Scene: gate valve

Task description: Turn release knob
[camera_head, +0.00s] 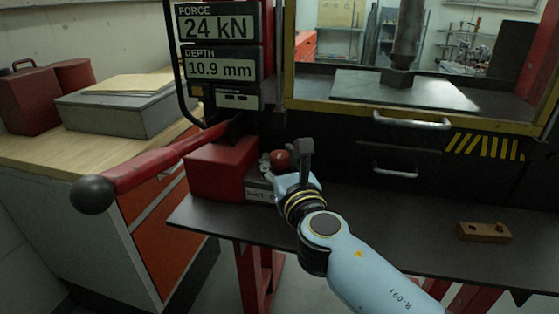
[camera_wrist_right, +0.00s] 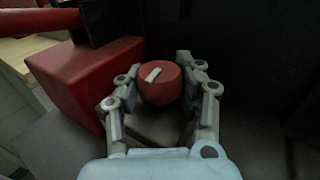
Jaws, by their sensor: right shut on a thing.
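The release knob (camera_wrist_right: 160,88) is round and red with a pale bar mark on its face, tilted in the right wrist view. In the head view the knob (camera_head: 281,160) shows partly, beside the red pump block (camera_head: 217,168). My right gripper (camera_head: 277,170) is at the knob, with its fingers on both sides. In the right wrist view the fingers of my right gripper (camera_wrist_right: 158,90) are closed around the knob, one at its left and one at its right. The lower part of the knob is partly hidden. My left gripper is not in view.
A red lever with a black ball end (camera_head: 92,194) reaches out to the left. A display panel (camera_head: 218,50) reads 24 kN and 10.9 mm. A wooden block (camera_head: 484,232) lies on the dark shelf (camera_head: 400,215) at right. The shelf between is mostly clear.

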